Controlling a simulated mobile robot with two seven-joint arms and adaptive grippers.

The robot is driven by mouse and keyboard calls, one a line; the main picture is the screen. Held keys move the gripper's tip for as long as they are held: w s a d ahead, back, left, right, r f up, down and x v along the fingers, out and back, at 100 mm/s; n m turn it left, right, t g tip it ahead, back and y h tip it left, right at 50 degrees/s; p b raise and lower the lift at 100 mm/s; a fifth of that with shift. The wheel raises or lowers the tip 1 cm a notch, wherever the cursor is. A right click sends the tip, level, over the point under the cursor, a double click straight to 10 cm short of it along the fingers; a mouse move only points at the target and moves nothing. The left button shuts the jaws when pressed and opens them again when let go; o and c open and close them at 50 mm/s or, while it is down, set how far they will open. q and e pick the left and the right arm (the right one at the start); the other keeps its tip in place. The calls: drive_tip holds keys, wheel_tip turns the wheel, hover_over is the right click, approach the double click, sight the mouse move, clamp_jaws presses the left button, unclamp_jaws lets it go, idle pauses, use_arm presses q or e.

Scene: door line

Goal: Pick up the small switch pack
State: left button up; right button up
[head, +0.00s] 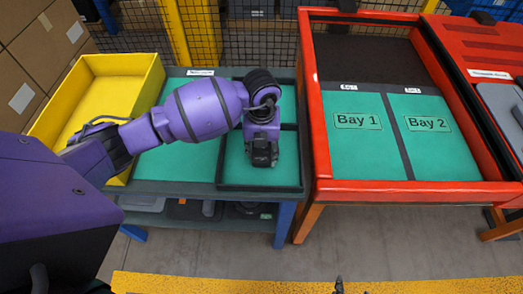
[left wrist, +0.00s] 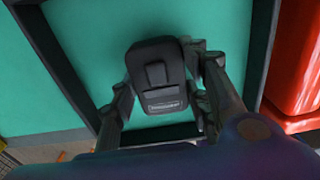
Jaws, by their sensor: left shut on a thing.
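The small switch pack (left wrist: 155,75) is a dark grey, rounded block with a raised tab and a small label, seen in the left wrist view. My left gripper (left wrist: 160,92) is shut on it, with a finger on each side. In the head view my left gripper (head: 263,156) points down over the green-lined right compartment of the dark-framed table, and the pack is mostly hidden beneath it. I cannot tell whether the pack touches the green surface.
A yellow bin (head: 142,68) stands at the left of the table (head: 160,187). To the right is a red-framed table (head: 310,120) with empty green areas marked Bay 1 and Bay 2. Another red unit (head: 468,40) stands at the far right. Cardboard boxes (head: 42,45) are stacked at the left.

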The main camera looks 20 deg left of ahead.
use_arm(q)
drive_tip(key=shift+w+r, duration=0.1)
drive_tip(key=shift+r, duration=0.45)
drive_tip(key=s+d+r+p, duration=0.2)
drive_tip(key=s+d+r, duration=0.1)
drive_tip(key=d+r, duration=1)
wheel_tip(320, 180, up, 4)
drive_tip(key=shift+d+f+p, duration=0.1)
drive_tip(key=shift+d+p, duration=0.2)
drive_tip(key=shift+d, duration=0.05)
use_arm(e)
drive_tip(key=w+r+t, duration=0.1)
drive_tip(key=w+r, duration=0.3)
drive_tip(key=r, duration=0.1)
